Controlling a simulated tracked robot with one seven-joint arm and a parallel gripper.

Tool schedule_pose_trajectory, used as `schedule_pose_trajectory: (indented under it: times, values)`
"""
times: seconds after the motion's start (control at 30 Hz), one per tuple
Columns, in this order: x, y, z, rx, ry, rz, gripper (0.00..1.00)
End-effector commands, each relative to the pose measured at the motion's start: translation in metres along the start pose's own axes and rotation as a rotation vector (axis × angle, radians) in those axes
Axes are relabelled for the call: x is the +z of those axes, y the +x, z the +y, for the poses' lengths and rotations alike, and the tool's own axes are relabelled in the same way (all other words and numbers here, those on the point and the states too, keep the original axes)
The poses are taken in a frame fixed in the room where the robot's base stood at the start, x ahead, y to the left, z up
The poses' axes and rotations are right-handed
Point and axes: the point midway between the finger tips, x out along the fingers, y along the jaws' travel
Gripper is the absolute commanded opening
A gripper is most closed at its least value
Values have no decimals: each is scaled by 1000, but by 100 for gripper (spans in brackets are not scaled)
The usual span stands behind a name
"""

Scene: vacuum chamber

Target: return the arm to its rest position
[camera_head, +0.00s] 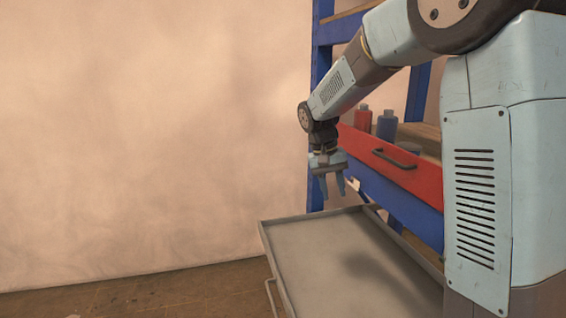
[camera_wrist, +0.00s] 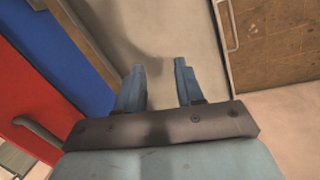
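My gripper (camera_head: 333,189) hangs from my light blue arm, fingers pointing down, above the back part of a grey tray (camera_head: 330,275). In the wrist view my gripper (camera_wrist: 160,85) has its two blue fingers spread apart with nothing between them. The bare floor of the tray (camera_wrist: 195,35) shows beyond the fingertips. The fingers are clear of the tray in the head view. My arm reaches from the upper right and is bent downward at the wrist.
A blue shelf frame (camera_head: 319,95) with a red drawer (camera_head: 400,172) stands behind and right of my gripper. The tray has a handle (camera_head: 271,296). Left is a pale wall (camera_head: 150,130) with open space before it.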

Motion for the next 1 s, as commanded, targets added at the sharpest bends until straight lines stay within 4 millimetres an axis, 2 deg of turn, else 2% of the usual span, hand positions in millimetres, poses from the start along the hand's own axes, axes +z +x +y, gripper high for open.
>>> schedule_pose_trajectory:
  times: [0.03, 0.2, 0.5, 0.73, 1.0]
  values:
    - [10, -7, 10, -21, 7, 15, 37]
    - [43, -25, 38, -84, 13, 67, 37]
    - [105, -48, 76, -169, 24, 174, 37]
    - [156, -56, 97, -213, 32, 266, 37]
    - [213, -56, 111, -239, 43, 382, 37]
